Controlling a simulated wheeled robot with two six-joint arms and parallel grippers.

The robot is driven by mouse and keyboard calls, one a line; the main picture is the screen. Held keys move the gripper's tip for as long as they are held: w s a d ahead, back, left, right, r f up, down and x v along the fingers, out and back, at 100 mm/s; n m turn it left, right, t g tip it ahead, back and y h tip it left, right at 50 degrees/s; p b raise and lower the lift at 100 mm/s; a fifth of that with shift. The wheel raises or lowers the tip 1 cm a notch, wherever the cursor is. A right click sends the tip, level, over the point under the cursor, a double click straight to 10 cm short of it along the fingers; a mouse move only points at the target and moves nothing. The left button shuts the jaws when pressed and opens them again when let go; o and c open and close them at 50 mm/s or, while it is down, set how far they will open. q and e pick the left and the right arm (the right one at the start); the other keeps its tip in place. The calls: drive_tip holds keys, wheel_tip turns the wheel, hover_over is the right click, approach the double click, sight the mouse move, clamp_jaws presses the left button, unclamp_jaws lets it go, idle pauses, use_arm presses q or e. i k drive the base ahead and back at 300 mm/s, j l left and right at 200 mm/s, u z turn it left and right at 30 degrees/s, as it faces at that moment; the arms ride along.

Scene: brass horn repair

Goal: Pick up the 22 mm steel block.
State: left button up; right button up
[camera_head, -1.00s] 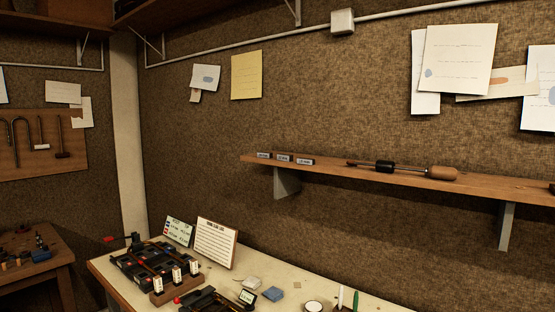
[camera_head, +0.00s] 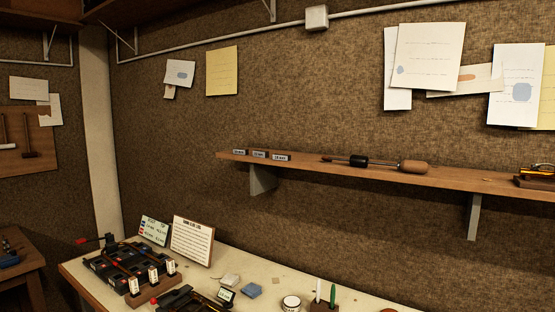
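Three small labelled pieces sit in a row at the left end of the wall shelf (camera_head: 440,182): a left one (camera_head: 239,152), a middle one (camera_head: 260,154) and a right one (camera_head: 281,157). Their labels are too small to read for certain, and I cannot tell whether steel blocks stand with them. I cannot make out which, if any, is the 22 mm steel block. Neither of my grippers shows in the head view.
A rod tool with a wooden handle (camera_head: 413,167) lies on the shelf, with a brass item (camera_head: 537,173) at the right.

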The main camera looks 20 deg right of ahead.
sight(265, 154)
drive_tip(key=i+j+z, duration=0.1)
drive_tip(key=i+j, duration=0.2)
drive_tip(key=i+j+z, duration=0.1)
drive_tip(key=i+j, duration=0.2)
drive_tip(key=j, duration=0.25)
drive_tip(key=i+j+z, duration=0.1)
drive_tip(key=i+j, duration=0.15)
drive_tip(key=j, duration=0.2)
